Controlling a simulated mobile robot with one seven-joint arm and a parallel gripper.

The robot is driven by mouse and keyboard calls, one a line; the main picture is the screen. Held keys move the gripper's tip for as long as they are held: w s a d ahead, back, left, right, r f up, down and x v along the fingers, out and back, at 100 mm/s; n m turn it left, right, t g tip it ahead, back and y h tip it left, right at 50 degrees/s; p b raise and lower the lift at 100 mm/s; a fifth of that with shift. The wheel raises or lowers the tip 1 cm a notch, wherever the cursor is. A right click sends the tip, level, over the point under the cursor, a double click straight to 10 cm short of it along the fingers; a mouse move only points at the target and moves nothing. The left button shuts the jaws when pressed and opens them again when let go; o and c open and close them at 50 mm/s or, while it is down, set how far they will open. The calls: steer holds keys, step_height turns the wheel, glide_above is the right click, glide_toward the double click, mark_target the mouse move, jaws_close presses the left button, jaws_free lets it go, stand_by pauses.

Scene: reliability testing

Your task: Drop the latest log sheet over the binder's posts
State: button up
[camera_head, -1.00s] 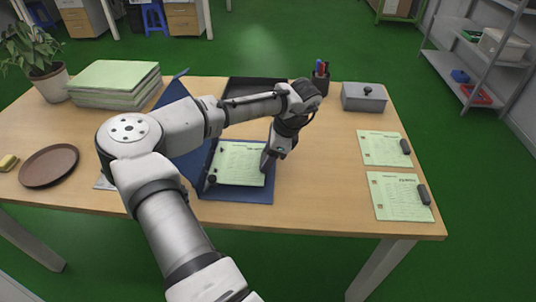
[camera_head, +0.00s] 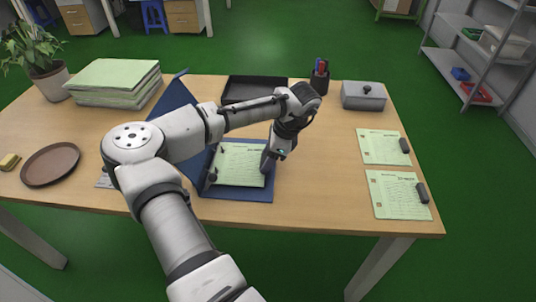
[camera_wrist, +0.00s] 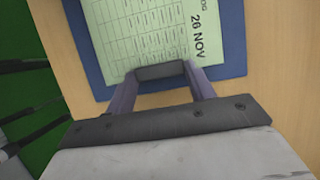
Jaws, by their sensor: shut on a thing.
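The blue binder (camera_head: 245,196) lies open on the table, its cover (camera_head: 172,100) raised on the left. A pale green log sheet (camera_head: 240,165) lies over its right half; it reads "26 NOV" in the wrist view (camera_wrist: 150,35). Dark posts (camera_head: 213,177) show at the sheet's left edge; I cannot tell whether they pass through its holes. My gripper (camera_head: 267,162) is at the sheet's right edge. In the wrist view its fingers (camera_wrist: 160,78) are shut on a dark grey clip (camera_wrist: 160,72) at that edge. Whether other sheets lie beneath is hidden.
Two more green sheets with dark clips, the upper (camera_head: 380,147) and lower (camera_head: 396,196), lie at the right. A black tray (camera_head: 238,98), pen cup (camera_head: 320,78) and grey box (camera_head: 363,97) stand behind. A paper stack (camera_head: 115,82) and brown plate (camera_head: 50,164) are left.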

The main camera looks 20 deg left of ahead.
steer(key=shift+f, duration=0.15)
steer(key=o, duration=1)
steer(key=shift+o, duration=0.2)
steer(key=v, duration=1.3)
steer(key=shift+d+r+b, duration=0.2)
steer(key=shift+r+b, duration=0.15)
steer(key=shift+b, duration=0.05)
